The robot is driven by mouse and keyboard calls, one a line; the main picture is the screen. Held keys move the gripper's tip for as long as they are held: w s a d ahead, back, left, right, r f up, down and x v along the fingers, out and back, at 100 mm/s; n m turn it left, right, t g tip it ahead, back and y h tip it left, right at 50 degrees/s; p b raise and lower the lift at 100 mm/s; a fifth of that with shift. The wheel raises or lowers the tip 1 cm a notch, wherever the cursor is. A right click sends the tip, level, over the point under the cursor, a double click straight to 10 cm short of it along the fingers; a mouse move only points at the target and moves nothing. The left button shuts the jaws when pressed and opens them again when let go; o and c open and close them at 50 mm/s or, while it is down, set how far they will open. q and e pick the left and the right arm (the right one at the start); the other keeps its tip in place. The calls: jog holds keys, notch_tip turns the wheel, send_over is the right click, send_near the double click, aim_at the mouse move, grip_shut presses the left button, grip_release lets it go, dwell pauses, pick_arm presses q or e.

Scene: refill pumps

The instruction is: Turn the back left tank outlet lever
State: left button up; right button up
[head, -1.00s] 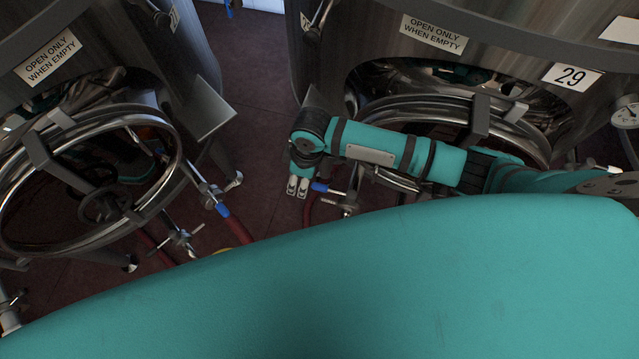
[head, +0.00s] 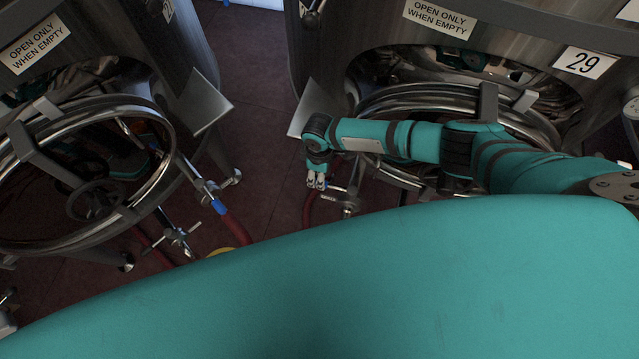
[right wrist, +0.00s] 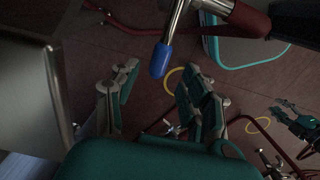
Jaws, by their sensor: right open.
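My right gripper (head: 317,181) points down beside the outlet of the tank marked 29, low at its left front leg. In the right wrist view its fingers (right wrist: 158,82) are spread. A metal outlet lever with a blue grip (right wrist: 161,60) shows in the gap between them, and I see no finger closed on it. In the head view the gripper mostly covers this blue grip. A dark teal jointed part (right wrist: 295,118) at the right of the wrist view may be my left gripper; its opening is too small to tell.
A second tank (head: 190,60) stands at the left, with its own blue-gripped lever (head: 218,206) and a red hose (head: 236,229). Round metal hatches (head: 165,125) jut from both tanks. Bare dark red floor (head: 262,130) lies between them.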

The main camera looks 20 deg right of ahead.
aim_at(331, 186)
pick_arm(q)
notch_tip(331, 186, down, 5)
jog(key=b, duration=0.3)
jog(key=shift+r, duration=0.1)
pick_arm(e)
notch_tip(331, 186, down, 5)
grip_shut()
